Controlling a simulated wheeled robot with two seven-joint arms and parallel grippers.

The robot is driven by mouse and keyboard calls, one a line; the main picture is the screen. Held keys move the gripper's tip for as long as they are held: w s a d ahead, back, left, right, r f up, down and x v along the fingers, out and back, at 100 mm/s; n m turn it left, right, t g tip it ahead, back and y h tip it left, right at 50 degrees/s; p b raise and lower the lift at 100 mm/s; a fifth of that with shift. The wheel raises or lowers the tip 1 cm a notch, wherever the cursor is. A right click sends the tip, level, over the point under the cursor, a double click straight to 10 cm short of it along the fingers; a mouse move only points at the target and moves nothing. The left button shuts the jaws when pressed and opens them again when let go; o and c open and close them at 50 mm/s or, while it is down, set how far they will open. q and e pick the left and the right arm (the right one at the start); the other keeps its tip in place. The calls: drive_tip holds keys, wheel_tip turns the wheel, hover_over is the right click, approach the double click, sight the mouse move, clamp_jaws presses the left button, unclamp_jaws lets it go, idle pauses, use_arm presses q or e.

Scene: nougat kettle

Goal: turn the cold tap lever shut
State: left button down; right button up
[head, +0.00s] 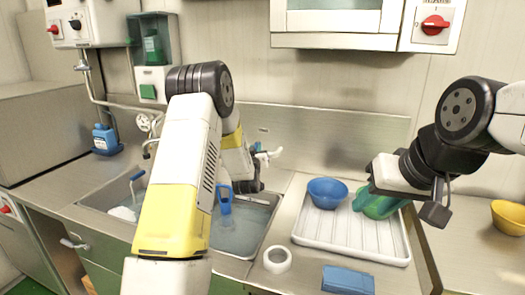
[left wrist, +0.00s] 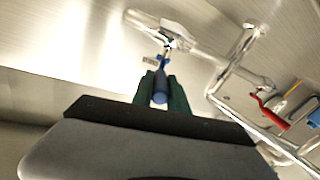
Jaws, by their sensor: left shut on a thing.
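The tap (head: 274,154) stands at the back of the sink, partly hidden by my left arm in the head view. In the left wrist view its metal body (left wrist: 182,36) shows beyond the fingers. My left gripper (left wrist: 160,95) is shut on the blue cold tap lever (left wrist: 160,98), whose end sits between the dark green fingers. In the head view the hand is beside the tap, with its fingertips too small to make out.
A red lever (left wrist: 268,107) on a pipe is to the right in the left wrist view. The sink (head: 238,240) holds water and a blue-handled item (head: 225,203). The white tray (head: 340,250) also bears a blue bowl (head: 327,192). A white ring (head: 278,260) and blue cloth (head: 347,281) lie in front.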

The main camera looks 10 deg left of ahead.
idle(0.7)
use_arm(q)
drive_tip(key=shift+w+a+m+h, duration=0.1)
drive_tip(key=shift+a+m+h, duration=0.6)
drive_tip(key=shift+h, duration=0.5)
drive_tip(key=shift+w+a+m+h, duration=0.1)
drive_tip(key=shift+a+m+h, duration=0.55)
drive_tip(key=shift+h, duration=0.55)
drive_tip(key=shift+d, duration=0.15)
drive_tip(key=shift+s, duration=0.1)
drive_tip(key=c, duration=1.3)
unclamp_jaws()
drive_tip(key=v, duration=0.7)
drive_tip(key=shift+s, duration=0.4)
